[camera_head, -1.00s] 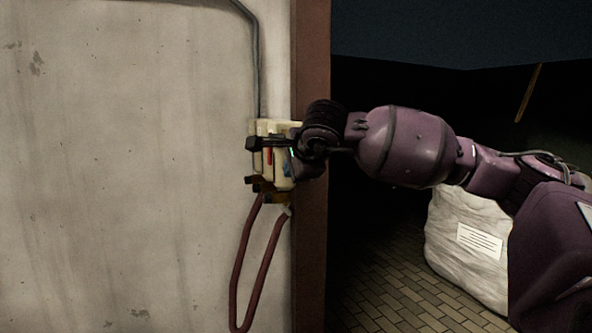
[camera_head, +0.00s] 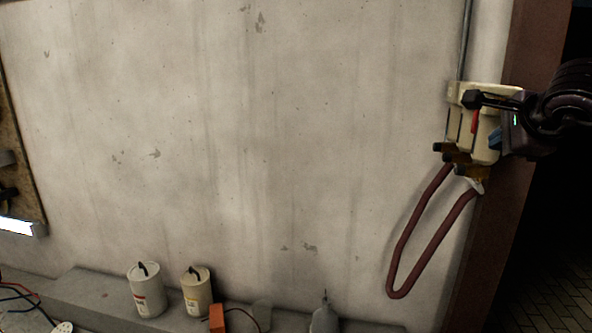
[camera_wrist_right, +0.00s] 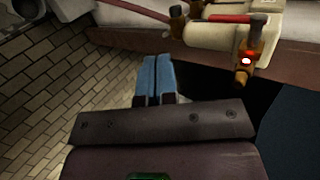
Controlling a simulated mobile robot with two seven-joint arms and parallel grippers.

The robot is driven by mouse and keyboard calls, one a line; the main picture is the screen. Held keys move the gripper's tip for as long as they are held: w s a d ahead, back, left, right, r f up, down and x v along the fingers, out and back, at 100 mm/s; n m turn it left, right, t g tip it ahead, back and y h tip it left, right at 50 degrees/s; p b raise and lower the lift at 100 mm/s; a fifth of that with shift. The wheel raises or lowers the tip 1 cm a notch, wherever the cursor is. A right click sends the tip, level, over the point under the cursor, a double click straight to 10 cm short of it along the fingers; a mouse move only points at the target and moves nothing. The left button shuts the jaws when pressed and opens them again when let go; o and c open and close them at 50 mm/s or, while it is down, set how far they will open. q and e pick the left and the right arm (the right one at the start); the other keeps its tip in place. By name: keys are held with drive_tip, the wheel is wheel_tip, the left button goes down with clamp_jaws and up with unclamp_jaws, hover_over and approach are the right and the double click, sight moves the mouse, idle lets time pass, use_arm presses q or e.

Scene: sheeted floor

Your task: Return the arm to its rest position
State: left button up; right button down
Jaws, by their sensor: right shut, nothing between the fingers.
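My right gripper (camera_head: 496,138) is at the right of the head view, beside a cream wall box (camera_head: 487,148) with a red lever (camera_head: 474,121). Its blue fingers are together and empty in the right wrist view (camera_wrist_right: 158,78). There the box (camera_wrist_right: 210,34) lies beyond the fingertips, with a gap between them, and a small red light (camera_wrist_right: 245,61) glows on it. Much of my right arm is outside the head view. My left gripper is not in view.
A dark red hose (camera_head: 412,235) loops below the box. A brown post (camera_head: 527,55) stands behind it. Cans (camera_head: 147,292), (camera_head: 196,293) and an orange block (camera_head: 217,318) stand on a low ledge. Paved floor (camera_wrist_right: 50,90) shows at left in the wrist view.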

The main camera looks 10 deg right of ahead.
drive_tip(key=a+m+y, duration=0.6)
drive_tip(key=a+y, duration=1)
drive_tip(key=a, duration=0.3)
drive_tip(key=s+d+f+m+t+h, duration=0.1)
drive_tip(key=d+f+m+t+h, duration=0.15)
drive_tip(key=f+m, duration=0.85)
drive_tip(key=s+d+f+m+t+h, duration=0.15)
drive_tip(key=f+m+h, duration=0.25)
drive_tip(key=f+m, duration=0.65)
drive_tip(key=s+d+f+m+t+h, duration=0.1)
drive_tip(key=f+m+t+h, duration=0.15)
drive_tip(key=f+m, duration=0.8)
drive_tip(key=s+f+m+g+h+p, duration=0.1)
drive_tip(key=s+f+m+g+h, duration=0.4)
drive_tip(key=s+f+m, duration=0.6)
drive_tip(key=s+f+g, duration=0.1)
drive_tip(key=s+f, duration=1)
drive_tip(key=s, duration=0.4)
drive_tip(key=shift+a+f, duration=0.15)
drive_tip(key=shift+f, duration=0.15)
